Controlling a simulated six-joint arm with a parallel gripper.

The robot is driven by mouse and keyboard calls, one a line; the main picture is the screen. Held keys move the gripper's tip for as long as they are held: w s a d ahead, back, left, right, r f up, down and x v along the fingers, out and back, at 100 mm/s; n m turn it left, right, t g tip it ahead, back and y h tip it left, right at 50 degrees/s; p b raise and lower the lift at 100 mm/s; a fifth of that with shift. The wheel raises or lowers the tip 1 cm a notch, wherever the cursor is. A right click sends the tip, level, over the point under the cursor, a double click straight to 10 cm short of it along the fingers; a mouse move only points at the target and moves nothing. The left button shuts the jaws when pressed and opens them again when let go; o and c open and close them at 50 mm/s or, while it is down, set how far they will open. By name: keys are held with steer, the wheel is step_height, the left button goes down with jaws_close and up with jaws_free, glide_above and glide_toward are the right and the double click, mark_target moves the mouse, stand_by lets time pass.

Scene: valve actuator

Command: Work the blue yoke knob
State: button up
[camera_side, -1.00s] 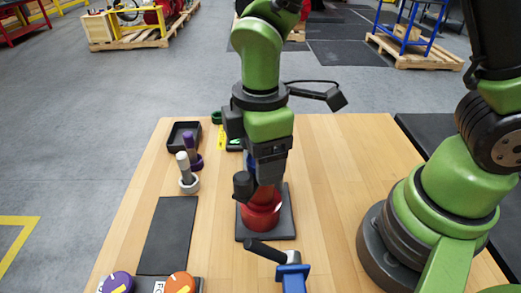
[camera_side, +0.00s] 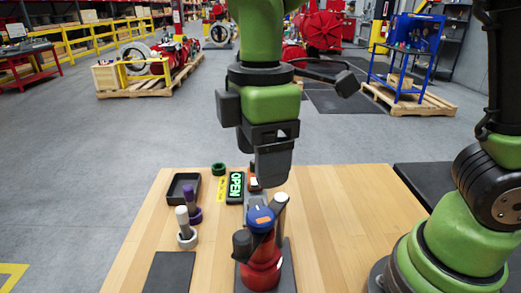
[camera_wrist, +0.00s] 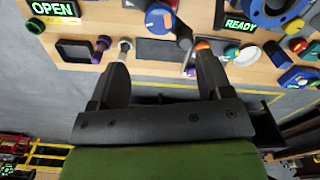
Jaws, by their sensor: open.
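The blue yoke knob (camera_side: 261,217) sits on top of a red valve body (camera_side: 263,270) in the side view. Its blue cap has a small orange mark. An arm with a white end reaches up to its right, and a black cylinder stands at its left. In the wrist view, a round top with an orange mark (camera_wrist: 158,17) above the fingers appears to be the same knob. My gripper (camera_side: 272,180) hangs above the knob, apart from it, in the side view. In the wrist view my gripper (camera_wrist: 162,72) has its fingers apart with nothing between them.
A black tray (camera_side: 183,187), purple knob (camera_side: 191,204), white-topped post (camera_side: 185,230) and green ring (camera_side: 218,169) stand to the left. A lit OPEN sign (camera_side: 235,187) is behind. A READY sign (camera_wrist: 240,23) shows in the wrist view. The table's right side is mostly clear.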

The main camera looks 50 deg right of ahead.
mark_target(261, 214)
step_height(261, 214, down, 10)
steer(key=n+h, duration=0.4)
steer(key=shift+a+r+n+h, duration=0.1)
steer(key=shift+n+h, duration=0.2)
stand_by(0.3)
